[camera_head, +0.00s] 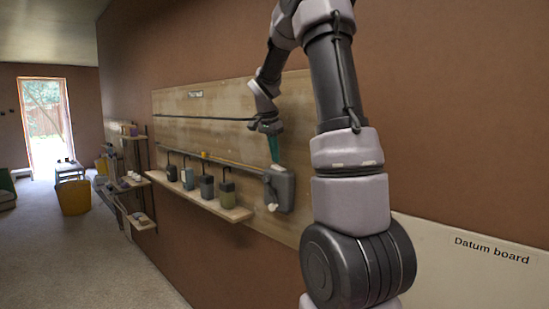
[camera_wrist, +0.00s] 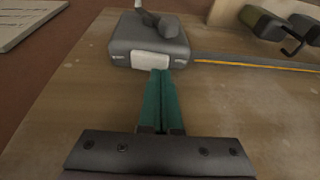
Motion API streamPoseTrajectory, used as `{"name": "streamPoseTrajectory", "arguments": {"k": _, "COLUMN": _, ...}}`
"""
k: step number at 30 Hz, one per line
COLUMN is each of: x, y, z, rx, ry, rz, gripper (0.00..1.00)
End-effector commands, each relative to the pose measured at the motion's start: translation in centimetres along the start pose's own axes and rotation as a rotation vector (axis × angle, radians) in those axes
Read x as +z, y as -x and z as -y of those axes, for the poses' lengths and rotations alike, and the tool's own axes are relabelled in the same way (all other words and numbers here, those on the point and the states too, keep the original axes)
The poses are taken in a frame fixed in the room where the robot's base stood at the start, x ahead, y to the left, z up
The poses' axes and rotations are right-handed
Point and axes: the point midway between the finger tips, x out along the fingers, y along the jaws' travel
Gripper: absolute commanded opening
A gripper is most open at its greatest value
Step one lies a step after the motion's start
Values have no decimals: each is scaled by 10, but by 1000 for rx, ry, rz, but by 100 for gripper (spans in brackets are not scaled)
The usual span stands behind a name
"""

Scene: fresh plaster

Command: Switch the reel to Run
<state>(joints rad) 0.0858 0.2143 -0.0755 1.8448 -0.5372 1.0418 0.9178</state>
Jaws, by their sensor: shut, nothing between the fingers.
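The reel is a dark grey box (camera_head: 284,190) on the wooden wall board, at the right end of a dark rail. It also shows in the wrist view (camera_wrist: 135,38). A pale plate (camera_wrist: 150,60) is on its near face. A light grey lever-like part (camera_head: 272,207) sticks out low on the box, and it appears at the top of the wrist view (camera_wrist: 160,22). I cannot read any Run marking. My gripper (camera_head: 275,162) has teal fingers, pressed together and empty. Their tips (camera_wrist: 160,72) are at the pale plate's edge; I cannot tell whether they touch.
The wooden board (camera_head: 200,105) spans the wall behind. A white "Datum board" panel (camera_head: 480,250) is at right.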

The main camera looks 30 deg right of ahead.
Motion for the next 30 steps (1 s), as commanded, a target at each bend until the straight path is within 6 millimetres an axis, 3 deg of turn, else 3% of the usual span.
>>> {"name": "streamPoseTrajectory", "arguments": {"k": 14, "x": 2, "y": -7, "z": 2, "rx": 1, "ry": 1, "rz": 0, "gripper": 0}}
{"name": "streamPoseTrajectory", "arguments": {"k": 20, "x": 6, "y": -17, "z": 8, "rx": 107, "ry": 37, "rz": 3, "gripper": 0}}
{"name": "streamPoseTrajectory", "arguments": {"k": 30, "x": 4, "y": -14, "z": 3, "rx": 97, "ry": 30, "rz": 4, "gripper": 0}}
